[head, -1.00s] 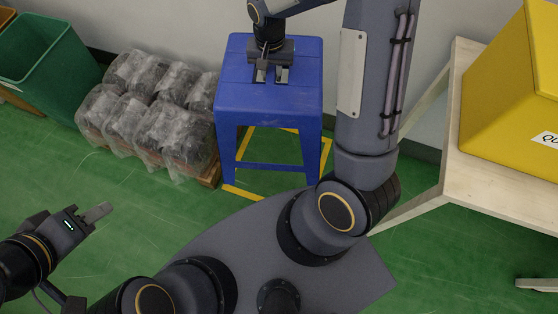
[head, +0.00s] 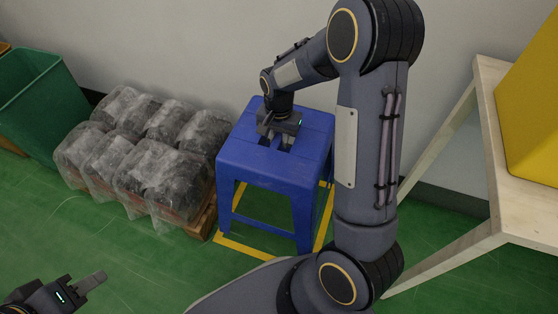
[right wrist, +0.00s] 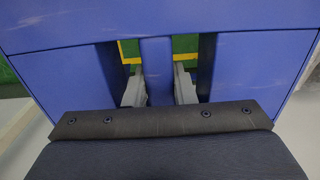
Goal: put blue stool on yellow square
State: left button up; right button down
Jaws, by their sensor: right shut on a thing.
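The blue stool (head: 268,165) stands upright beside the wall, within or over the yellow square outline (head: 245,250) on the green floor. Its front legs come down close to the front yellow line; I cannot tell whether the feet touch the floor. My right gripper (head: 277,142) points down at the stool's top. In the right wrist view its fingers (right wrist: 158,86) go into two slots and are shut on the blue strip (right wrist: 157,70) between them. My left gripper (head: 93,282) is low at the left, away from the stool; its finger gap is not clear.
Plastic-wrapped dark goods (head: 145,155) on a wooden pallet stand close to the stool's left. A green bin (head: 45,100) is further left. A pale wooden table (head: 520,205) with a yellow box (head: 530,110) stands at the right. Green floor is open at the front left.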

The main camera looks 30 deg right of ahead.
jog(key=shift+f+b, duration=1.05)
jog(key=shift+f, duration=1.75)
jog(key=c, duration=1.2)
grip_release()
jog(key=shift+f, duration=0.1)
